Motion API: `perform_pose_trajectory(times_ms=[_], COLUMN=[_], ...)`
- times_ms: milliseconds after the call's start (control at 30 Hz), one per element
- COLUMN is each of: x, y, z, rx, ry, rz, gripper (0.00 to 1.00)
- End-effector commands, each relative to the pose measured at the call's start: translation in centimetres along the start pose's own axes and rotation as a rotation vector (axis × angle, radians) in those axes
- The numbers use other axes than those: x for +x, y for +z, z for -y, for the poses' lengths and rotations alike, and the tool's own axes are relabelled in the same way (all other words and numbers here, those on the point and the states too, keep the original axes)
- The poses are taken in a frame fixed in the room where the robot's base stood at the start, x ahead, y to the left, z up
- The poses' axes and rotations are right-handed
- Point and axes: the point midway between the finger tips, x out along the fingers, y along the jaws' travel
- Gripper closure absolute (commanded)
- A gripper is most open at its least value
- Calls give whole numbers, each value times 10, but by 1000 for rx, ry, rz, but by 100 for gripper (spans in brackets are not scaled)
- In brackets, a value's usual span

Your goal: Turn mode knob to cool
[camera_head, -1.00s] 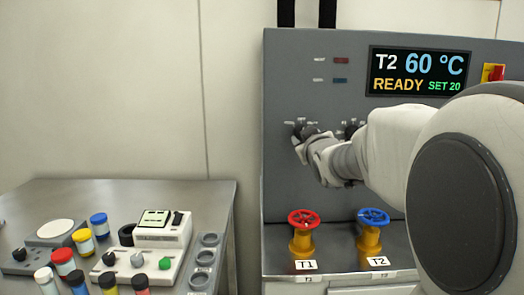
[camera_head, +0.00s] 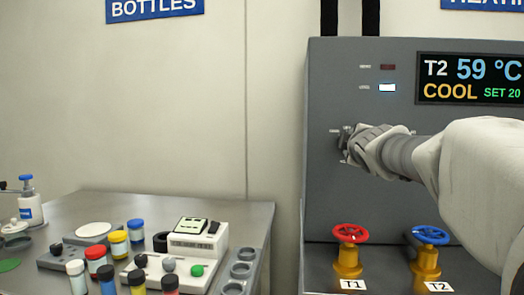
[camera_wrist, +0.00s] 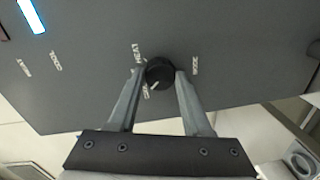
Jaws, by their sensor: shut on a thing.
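The black mode knob (camera_wrist: 159,72) sits on the grey front panel (camera_wrist: 90,60), between my gripper's two fingers in the wrist view. My gripper (camera_wrist: 160,77) is shut on it, one finger at each side. A white pointer mark shows on the knob's lower left, towards a small label beside it that is partly covered. In the head view my gripper (camera_head: 347,144) is at the panel and hides most of the knob. The display (camera_head: 470,79) reads T2 59 °C, COOL, SET 20. The blue lamp (camera_head: 387,87) is lit; the red lamp (camera_head: 388,67) is dark.
A red valve wheel (camera_head: 350,233) and a blue valve wheel (camera_head: 430,235) stand below my arm on the ledge, labelled T1 and T2. A steel table (camera_head: 150,212) at the left holds several capped bottles and small devices.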

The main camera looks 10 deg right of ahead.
Motion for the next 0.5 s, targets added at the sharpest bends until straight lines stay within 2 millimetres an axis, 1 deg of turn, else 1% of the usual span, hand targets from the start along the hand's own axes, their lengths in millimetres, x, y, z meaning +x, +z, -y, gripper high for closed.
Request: perform_pose_trajectory(times_ms=[200, 500], x=[0, 0], y=[-1, -1], z=[0, -2], rx=[-92, -136], ry=[5, 6], rz=[5, 9], gripper=[100, 100])
